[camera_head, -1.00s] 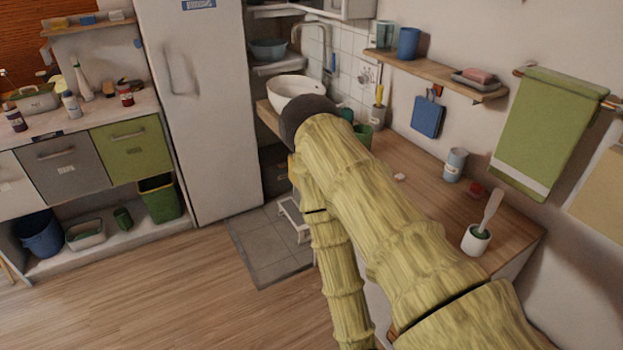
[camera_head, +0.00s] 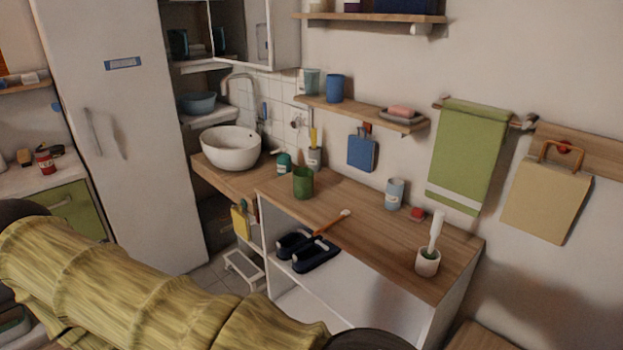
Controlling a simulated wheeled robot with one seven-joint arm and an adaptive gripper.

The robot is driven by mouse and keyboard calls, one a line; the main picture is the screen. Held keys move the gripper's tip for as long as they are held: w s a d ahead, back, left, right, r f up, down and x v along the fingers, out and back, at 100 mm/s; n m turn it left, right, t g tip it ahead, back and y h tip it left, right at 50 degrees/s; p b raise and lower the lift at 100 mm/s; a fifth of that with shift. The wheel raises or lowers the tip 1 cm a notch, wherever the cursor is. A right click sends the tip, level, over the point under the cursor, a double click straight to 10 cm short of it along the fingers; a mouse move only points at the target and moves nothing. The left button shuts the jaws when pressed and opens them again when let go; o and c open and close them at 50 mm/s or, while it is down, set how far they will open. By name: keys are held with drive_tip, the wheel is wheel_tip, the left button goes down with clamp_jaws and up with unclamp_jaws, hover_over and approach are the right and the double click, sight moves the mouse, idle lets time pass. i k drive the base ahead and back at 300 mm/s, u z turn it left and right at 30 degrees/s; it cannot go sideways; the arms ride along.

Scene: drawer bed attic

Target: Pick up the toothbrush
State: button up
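A thin brush with an orange handle and a pale head, which looks like the toothbrush (camera_head: 331,222), lies near the front edge of the wooden counter (camera_head: 375,232). Its pale end points to the back right and its handle reaches the front edge, perhaps a little past it. Nothing touches it from above. My yellow, bamboo-like arm crosses the lower left of the view, well apart from the brush. My gripper is out of view.
A green cup (camera_head: 303,183) stands left of the brush. A white pot with a white-handled brush (camera_head: 428,258), a light blue cup (camera_head: 395,194) and a small red item (camera_head: 417,214) stand to the right. Dark slippers (camera_head: 314,254) sit below. The middle counter is clear.

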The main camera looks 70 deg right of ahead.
sight(345, 213)
drive_tip(key=z, duration=0.05)
drive_tip(key=i, duration=1.3)
drive_tip(key=z, duration=2.75)
